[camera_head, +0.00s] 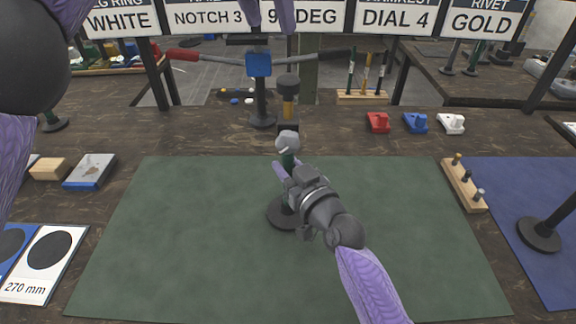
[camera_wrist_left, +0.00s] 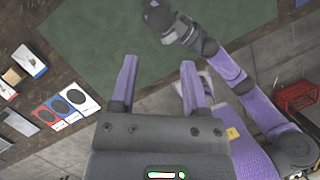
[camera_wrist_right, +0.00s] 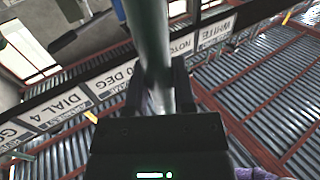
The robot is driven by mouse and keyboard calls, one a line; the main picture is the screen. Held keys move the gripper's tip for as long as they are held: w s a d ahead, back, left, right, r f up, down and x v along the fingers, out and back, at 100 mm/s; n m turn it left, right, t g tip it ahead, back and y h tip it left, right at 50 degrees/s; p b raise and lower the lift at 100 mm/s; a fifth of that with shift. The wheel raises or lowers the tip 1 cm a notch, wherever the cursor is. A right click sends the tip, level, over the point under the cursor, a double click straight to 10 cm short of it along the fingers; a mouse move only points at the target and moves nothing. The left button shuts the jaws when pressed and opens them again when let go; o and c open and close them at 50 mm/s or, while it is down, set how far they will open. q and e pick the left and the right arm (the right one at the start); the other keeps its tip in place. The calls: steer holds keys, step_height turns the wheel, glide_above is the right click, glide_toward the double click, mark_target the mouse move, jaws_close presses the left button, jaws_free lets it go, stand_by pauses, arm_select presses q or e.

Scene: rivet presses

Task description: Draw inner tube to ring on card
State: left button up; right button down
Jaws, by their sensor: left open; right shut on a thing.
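A stand with a round black base (camera_head: 283,214) is upright on the green mat (camera_head: 180,220), with a dark green tube (camera_head: 288,160) and a grey knob on top (camera_head: 287,140). My right gripper (camera_head: 283,174) is shut on this tube; the tube (camera_wrist_right: 150,45) also rises between its fingers in the right wrist view. Any rings on the tube are hidden or too small to tell. A hanging card (camera_head: 120,22) reads "WHITE", under a cut-off line ending in "RING". My left gripper (camera_head: 270,14) is open and empty, high up; its fingers (camera_wrist_left: 157,85) show in the left wrist view.
Behind the mat stands a press (camera_head: 259,90) with a blue block and red and black handles. Red, blue and white clamps (camera_head: 415,123) are at the back right. A wooden peg rack (camera_head: 465,185) borders the mat's right edge. A "270 mm" card (camera_head: 40,265) lies front left.

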arm_select(q)
steer(key=shift+o, duration=1.7)
steer(key=shift+w+f, duration=0.1)
steer(key=shift+f, duration=0.3)
steer(key=shift+o, duration=0.4)
steer(key=f+m+h, duration=0.2)
steer(key=f, duration=0.2)
steer(key=shift+w+d+f+m+t+h, duration=0.2)
steer(key=shift+w+f+m+t+h, duration=0.05)
steer(key=shift+w+m+t+h, duration=0.15)
steer(key=f+h, duration=0.1)
steer(key=s+f+m+t+h, duration=0.1)
steer(key=a+f+m+t+h, duration=0.1)
steer(key=shift+s+f, duration=0.15)
steer(key=shift+s, duration=0.2)
steer(key=n+t+h, duration=0.3)
steer(key=t+h, duration=0.2)
steer(key=t, duration=0.2)
glide_above(296, 112)
step_height(296, 112, down, 2)
jaws_close()
